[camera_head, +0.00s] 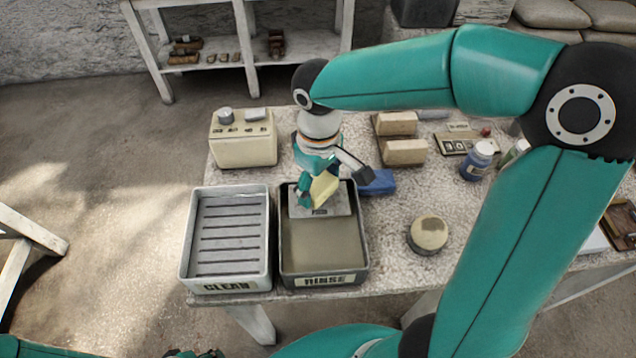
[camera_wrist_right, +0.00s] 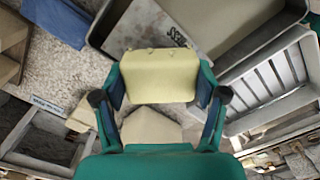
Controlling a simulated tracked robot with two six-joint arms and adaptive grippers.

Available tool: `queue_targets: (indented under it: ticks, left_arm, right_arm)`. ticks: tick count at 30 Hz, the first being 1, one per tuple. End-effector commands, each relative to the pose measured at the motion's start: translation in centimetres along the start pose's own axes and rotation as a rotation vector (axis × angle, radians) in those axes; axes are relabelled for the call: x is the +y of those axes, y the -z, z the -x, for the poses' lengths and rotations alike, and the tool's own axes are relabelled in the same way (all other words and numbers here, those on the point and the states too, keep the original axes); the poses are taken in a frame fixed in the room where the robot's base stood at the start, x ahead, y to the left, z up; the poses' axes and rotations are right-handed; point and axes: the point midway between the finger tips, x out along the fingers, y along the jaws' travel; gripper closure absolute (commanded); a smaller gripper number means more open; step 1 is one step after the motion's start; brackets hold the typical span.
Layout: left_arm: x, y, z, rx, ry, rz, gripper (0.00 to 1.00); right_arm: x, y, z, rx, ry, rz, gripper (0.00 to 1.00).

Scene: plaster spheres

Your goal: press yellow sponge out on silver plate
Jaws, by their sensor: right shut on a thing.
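The yellow sponge (camera_head: 323,187) is held in my right gripper (camera_head: 318,190) over the back of the rinse tray. The sponge also shows pale yellow between the fingers in the right wrist view (camera_wrist_right: 158,78). The silver plate (camera_head: 341,207) lies at the back end of the rinse tray (camera_head: 366,262), with lettering on its front. The gripper and sponge hide part of the plate. I cannot tell whether the sponge touches it. Only a dark and teal bit of what seems to be my left gripper (camera_head: 195,354) shows at the bottom edge.
The slatted clean tray (camera_head: 186,240) stands left of the rinse tray. A cream box with knobs (camera_head: 243,141) is behind it.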

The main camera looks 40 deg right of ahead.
Motion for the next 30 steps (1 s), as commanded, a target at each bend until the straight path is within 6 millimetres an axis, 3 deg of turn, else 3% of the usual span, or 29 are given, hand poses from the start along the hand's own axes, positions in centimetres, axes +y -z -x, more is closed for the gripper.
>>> queue_targets:
  ticks: [15, 30]
  left_arm:
    - [1.3, 0.0, 3.5, 0.000, 0.000, 0.000, 0.60]
    - [1.3, 0.0, 3.6, 0.000, 0.000, 0.000, 0.60]
  right_arm:
    - [0.0, 0.1, 4.5, 0.004, 0.000, -0.001, 0.56]
    - [0.1, 0.0, 4.7, 0.003, -0.001, -0.001, 0.56]
